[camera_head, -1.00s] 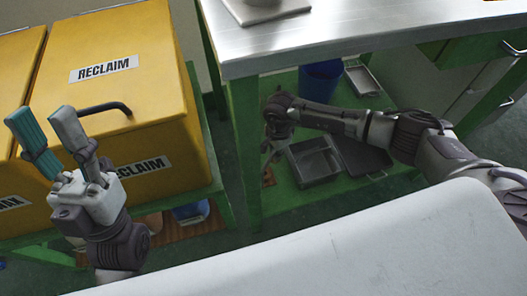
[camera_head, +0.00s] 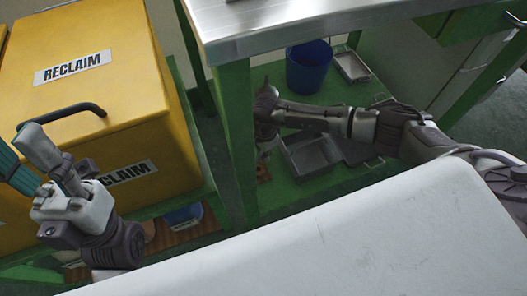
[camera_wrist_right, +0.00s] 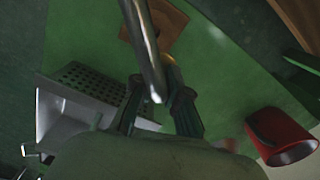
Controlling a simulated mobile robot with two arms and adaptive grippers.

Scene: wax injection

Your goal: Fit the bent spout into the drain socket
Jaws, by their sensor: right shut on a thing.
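In the right wrist view, a smooth grey metal tube, seemingly the bent spout (camera_wrist_right: 144,45), runs from the top edge down between the fingers of my right gripper (camera_wrist_right: 157,108), which is shut on it. In the head view my right gripper (camera_head: 265,148) is low beneath the steel table, small and partly dark; the spout cannot be made out there. My left gripper (camera_head: 28,158) is empty and open beside the yellow box. I cannot make out the drain socket for certain. A brown square plate (camera_wrist_right: 172,18) lies behind the tube in the right wrist view.
The steel table (camera_head: 300,22) has a green leg (camera_head: 236,140) just left of my right gripper. A blue bin (camera_head: 308,68) and grey trays (camera_head: 310,153) stand on the green shelf below. A yellow RECLAIM box (camera_head: 130,100) is at left. A red container (camera_wrist_right: 278,133) shows in the wrist view.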

